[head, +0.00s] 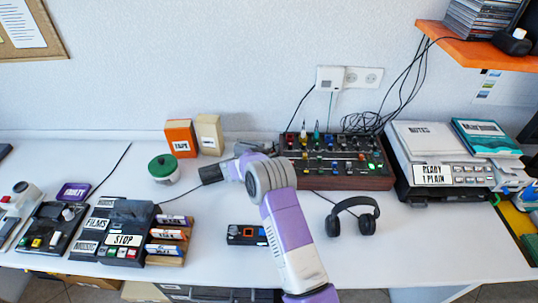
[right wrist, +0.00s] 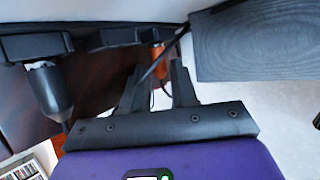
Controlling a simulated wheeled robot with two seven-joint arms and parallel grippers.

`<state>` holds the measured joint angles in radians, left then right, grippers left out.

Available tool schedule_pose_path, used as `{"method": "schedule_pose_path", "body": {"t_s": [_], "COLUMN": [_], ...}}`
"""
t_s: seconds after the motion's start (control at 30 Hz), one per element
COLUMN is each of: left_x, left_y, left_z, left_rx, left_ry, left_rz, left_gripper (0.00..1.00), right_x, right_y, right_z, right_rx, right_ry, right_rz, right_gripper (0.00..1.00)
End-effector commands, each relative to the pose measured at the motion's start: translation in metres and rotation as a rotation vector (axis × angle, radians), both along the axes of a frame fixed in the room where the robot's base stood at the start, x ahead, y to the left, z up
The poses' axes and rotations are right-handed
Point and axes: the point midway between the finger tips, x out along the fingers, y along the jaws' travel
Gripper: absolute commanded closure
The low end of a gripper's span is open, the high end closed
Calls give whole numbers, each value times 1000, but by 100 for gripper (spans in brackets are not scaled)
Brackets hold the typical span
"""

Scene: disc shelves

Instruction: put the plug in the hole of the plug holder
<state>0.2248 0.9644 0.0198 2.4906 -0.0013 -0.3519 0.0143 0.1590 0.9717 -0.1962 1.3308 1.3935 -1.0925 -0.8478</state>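My right gripper (head: 204,175) is at the middle of the table, its dark end pointing left, behind the forearm. In the right wrist view its two fingers (right wrist: 159,75) stand apart. A thin dark cable runs across the gap, and a small orange piece (right wrist: 157,58) shows beyond the fingertips; I cannot tell whether it is the plug. A dark cylinder with a pale top (right wrist: 50,95) is at the left of that view. I cannot make out the plug holder or its hole for certain. My left gripper is not in view.
A control box with knobs (head: 376,183) stands just right of the gripper. A green-lidded jar (head: 164,168), an orange box (head: 181,138) and a cream box (head: 209,134) stand left and behind. Headphones (head: 366,222) lie at front right.

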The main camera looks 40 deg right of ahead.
Motion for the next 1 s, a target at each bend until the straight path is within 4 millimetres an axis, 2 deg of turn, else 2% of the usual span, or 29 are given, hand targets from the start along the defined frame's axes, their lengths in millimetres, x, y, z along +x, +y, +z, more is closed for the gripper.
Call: {"method": "schedule_pose_path", "body": {"t_s": [0.27, 0.43, 0.8, 1.0], "left_x": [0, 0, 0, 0], "left_y": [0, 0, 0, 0], "left_z": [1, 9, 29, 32], "left_rx": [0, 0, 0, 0], "left_ry": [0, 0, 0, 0], "left_rz": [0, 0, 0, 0], "left_gripper": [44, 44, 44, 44], "right_x": [0, -4, -19, -23], "right_y": [0, 23, 91, 107], "right_z": [4, 15, 43, 48], "right_rx": [0, 2, 1, 1], "right_ry": [-1, 1, 1, 1], "right_rz": [0, 4, 4, 0], "right_gripper": [72, 72, 72, 72]}}
